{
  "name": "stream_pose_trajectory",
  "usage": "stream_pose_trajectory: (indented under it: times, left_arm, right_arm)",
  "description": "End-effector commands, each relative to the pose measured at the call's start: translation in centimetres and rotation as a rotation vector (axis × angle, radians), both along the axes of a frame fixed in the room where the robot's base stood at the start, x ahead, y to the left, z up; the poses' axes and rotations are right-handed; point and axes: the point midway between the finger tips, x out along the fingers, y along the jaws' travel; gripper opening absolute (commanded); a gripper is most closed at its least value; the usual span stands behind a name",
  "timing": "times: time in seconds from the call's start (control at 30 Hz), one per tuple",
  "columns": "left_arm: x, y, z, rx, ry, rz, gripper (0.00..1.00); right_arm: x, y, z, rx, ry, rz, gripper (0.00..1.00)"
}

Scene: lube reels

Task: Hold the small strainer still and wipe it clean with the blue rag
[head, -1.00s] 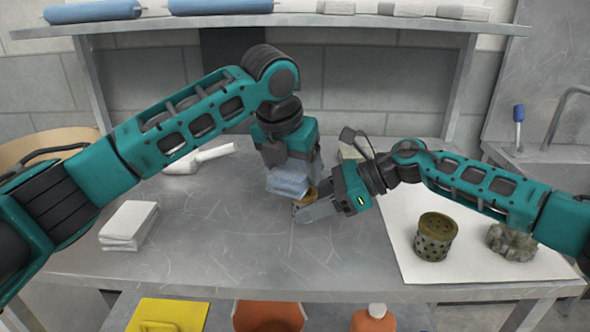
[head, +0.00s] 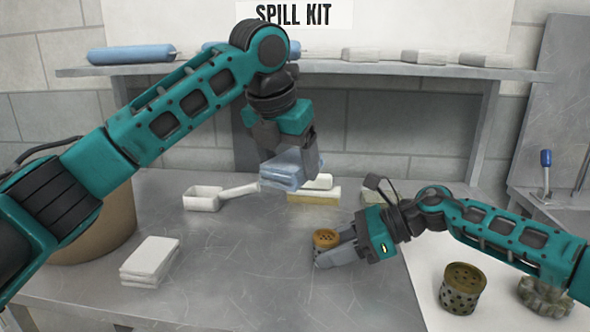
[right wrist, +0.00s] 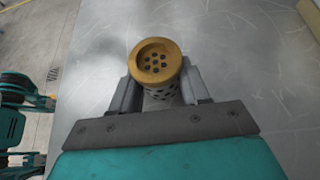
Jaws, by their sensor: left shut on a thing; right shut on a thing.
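The small strainer (head: 325,239), a perforated cylinder with a brass-coloured rim, stands upright on the metal table. My right gripper (head: 332,252) is shut on it from the right. In the right wrist view the strainer (right wrist: 156,62) sits between the two fingers, its holed top facing the camera. My left gripper (head: 290,165) is shut on the folded blue rag (head: 290,172) and holds it above the table, up and to the left of the strainer, apart from it.
A larger strainer (head: 461,288) and a grey knobbly part (head: 545,294) are on a white mat (head: 425,285) at right. Folded white cloths (head: 150,261) lie at left. A white scoop (head: 203,198) and a yellow-and-white block (head: 314,195) lie behind. The middle of the table is clear.

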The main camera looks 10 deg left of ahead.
Motion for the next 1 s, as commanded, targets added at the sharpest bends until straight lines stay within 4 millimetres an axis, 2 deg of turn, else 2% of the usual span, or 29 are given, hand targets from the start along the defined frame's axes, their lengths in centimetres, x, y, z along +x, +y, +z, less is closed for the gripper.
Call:
stream_pose_trajectory:
  times: [0.37,0.4,0.67,1.0]
  left_arm:
    - [0.00,-0.01,0.00,0.000,-0.001,0.000,0.50]
    - [0.00,-0.02,0.00,0.000,-0.001,0.000,0.50]
    - [0.00,-0.03,-0.01,-0.001,-0.001,0.000,0.50]
    - [0.00,-0.05,0.00,-0.001,-0.001,0.000,0.50]
  right_arm:
    - [-0.01,0.01,0.00,0.000,0.000,0.000,0.29]
    - [-0.01,0.01,0.00,0.000,0.000,0.000,0.48]
    - [-0.01,0.02,-0.01,0.000,0.000,0.000,0.73]
    - [0.03,-0.39,0.22,0.000,0.000,-0.001,0.75]
